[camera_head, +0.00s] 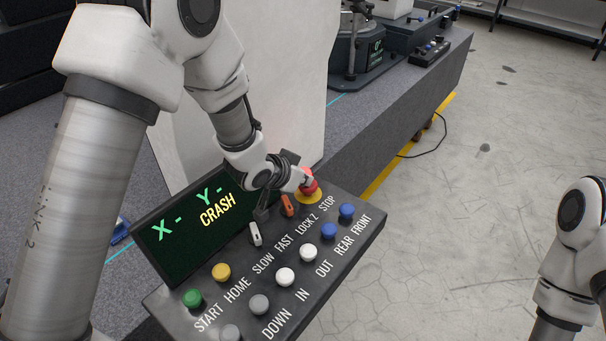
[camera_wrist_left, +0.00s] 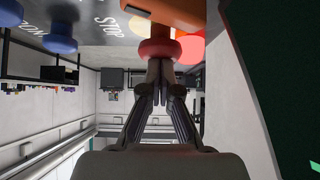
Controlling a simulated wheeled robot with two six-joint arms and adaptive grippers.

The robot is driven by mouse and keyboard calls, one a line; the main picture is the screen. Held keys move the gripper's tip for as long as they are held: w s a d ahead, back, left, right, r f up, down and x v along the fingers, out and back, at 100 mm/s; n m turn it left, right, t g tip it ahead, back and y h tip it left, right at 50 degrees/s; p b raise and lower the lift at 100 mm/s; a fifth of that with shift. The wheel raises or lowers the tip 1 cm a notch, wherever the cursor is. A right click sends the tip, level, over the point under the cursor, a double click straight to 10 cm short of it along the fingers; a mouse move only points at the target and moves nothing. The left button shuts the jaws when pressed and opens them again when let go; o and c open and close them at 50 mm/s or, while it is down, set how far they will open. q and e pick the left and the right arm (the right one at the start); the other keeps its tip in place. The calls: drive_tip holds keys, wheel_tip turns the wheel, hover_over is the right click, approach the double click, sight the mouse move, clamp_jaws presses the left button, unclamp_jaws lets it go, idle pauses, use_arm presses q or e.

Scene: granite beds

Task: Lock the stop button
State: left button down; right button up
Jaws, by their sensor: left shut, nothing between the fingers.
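The red stop button (camera_head: 311,187) sits on a yellow ring at the upper right of the control panel (camera_head: 340,240), beside the STOP label. My left gripper (camera_head: 302,181) is at the button, with its fingers closed together and nothing held. In the left wrist view the shut fingertips (camera_wrist_left: 160,66) meet the edge of the red button (camera_wrist_left: 158,50); I cannot tell how firmly they press. Part of the button is hidden behind the gripper in the head view. My right arm (camera_head: 575,255) shows at the right edge, but its gripper is out of view.
The panel's screen (camera_head: 195,220) reads X-, Y- and CRASH. An orange switch (camera_head: 287,204) and a white switch (camera_head: 255,234) stand close to the left gripper. Blue knobs (camera_head: 346,211) lie just right of it. A large granite block (camera_head: 290,90) rises behind.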

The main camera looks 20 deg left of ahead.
use_arm(q)
wheel_tip(320, 180, up, 4)
drive_tip(key=p, duration=0.4)
drive_tip(key=shift+w+f, duration=0.1)
drive_tip(key=shift+w, duration=0.05)
drive_tip(key=b+v, duration=0.1)
drive_tip(key=v, duration=0.9)
